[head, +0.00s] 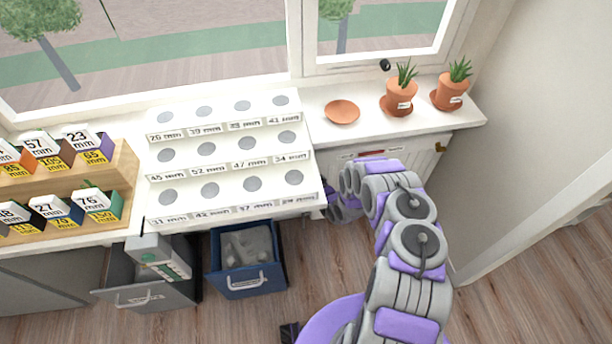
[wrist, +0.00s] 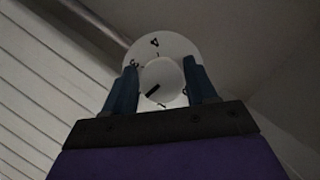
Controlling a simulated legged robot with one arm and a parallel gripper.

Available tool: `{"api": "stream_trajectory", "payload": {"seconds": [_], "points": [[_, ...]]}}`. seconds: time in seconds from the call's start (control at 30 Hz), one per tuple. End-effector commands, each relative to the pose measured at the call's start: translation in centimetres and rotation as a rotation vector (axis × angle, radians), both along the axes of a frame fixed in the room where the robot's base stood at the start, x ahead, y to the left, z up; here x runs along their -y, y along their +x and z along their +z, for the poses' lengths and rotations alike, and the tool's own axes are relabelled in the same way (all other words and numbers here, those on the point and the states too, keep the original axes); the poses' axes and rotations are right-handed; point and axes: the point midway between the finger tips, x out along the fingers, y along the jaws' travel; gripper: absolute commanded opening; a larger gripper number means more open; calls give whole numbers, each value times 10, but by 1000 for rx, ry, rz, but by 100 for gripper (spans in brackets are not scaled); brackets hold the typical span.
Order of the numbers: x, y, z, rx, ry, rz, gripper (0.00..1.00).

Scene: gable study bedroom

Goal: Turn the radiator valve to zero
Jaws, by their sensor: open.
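The radiator valve (wrist: 172,78) shows in the wrist view as a round white knob on a wider white dial disc (wrist: 170,45). A black pointer mark on the knob slants to the lower left. A 4 stands at the top of the disc and what looks like a 3 at the left; the other marks are partly covered or too small. My gripper (wrist: 161,70) is open, with one dark blue finger on each side of the knob. Whether the fingers touch it I cannot tell. In the head view my arm reaches down beside the window ledge, and the valve is hidden.
White slats (wrist: 35,110) and a pipe (wrist: 92,25) lie left of the valve. The ledge (head: 325,132) bears a terracotta saucer (head: 342,112) and two potted plants (head: 399,98). A white stepped rack (head: 232,158) and a blue bin (head: 247,285) stand left of my arm.

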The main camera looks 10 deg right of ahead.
Motion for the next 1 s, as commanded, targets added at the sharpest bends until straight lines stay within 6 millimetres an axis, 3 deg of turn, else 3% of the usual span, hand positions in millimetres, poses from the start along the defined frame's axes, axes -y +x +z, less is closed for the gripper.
{"api": "stream_trajectory", "payload": {"seconds": [0.17, 0.57, 1.0], "points": [[0, 0, 0, 0, 0, 0, 55], [1, 0, 0, 0, 0, -1, 17], [2, 0, 0, 0, -139, -2, 17]]}}
